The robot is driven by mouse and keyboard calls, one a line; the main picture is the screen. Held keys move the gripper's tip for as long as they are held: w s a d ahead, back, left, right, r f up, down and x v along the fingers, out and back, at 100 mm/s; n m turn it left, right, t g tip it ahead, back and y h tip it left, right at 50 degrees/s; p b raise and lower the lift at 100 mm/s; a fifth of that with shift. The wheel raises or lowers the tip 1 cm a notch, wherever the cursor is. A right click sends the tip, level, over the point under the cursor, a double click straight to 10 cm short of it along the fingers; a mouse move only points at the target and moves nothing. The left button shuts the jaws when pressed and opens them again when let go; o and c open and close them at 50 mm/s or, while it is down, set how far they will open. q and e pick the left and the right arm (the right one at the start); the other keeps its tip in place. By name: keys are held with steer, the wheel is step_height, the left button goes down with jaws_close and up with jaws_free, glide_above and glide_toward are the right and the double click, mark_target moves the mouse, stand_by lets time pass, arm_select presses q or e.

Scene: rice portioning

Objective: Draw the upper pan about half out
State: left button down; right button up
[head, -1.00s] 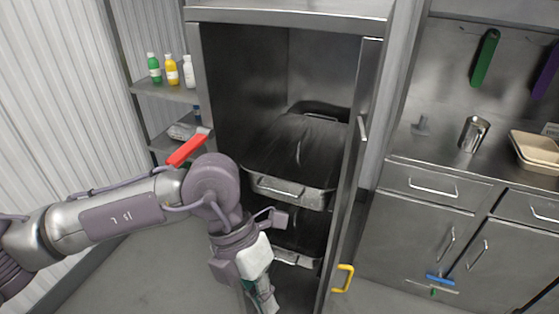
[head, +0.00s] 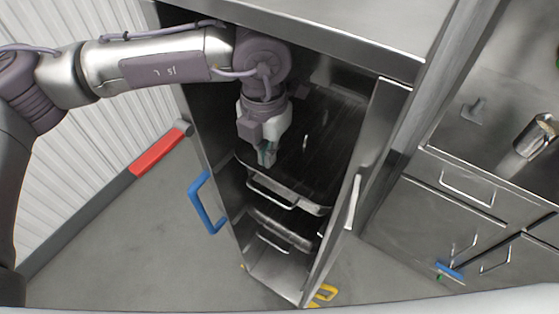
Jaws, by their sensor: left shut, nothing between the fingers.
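The upper pan (head: 308,206) is a dark, lidded metal pan with a wire handle (head: 272,192) on its front, inside the open steel cabinet (head: 365,135). My left gripper (head: 267,160) points down over the pan's front left part, just behind and above the handle. Its fingers are shut and hold nothing. I cannot tell whether the fingertips touch the pan. A lower pan (head: 285,233) with its own handle sits beneath. My right gripper is not in view.
Steel drawers (head: 468,188) stand at the right, with a metal cup (head: 535,137) on the counter.

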arm_select(q)
step_height(320, 180, down, 10)
steer(key=p, duration=0.4)
steer(key=shift+s+a+r, duration=0.15)
steer(key=shift+s+a, duration=0.15)
steer(key=shift+s, duration=0.05)
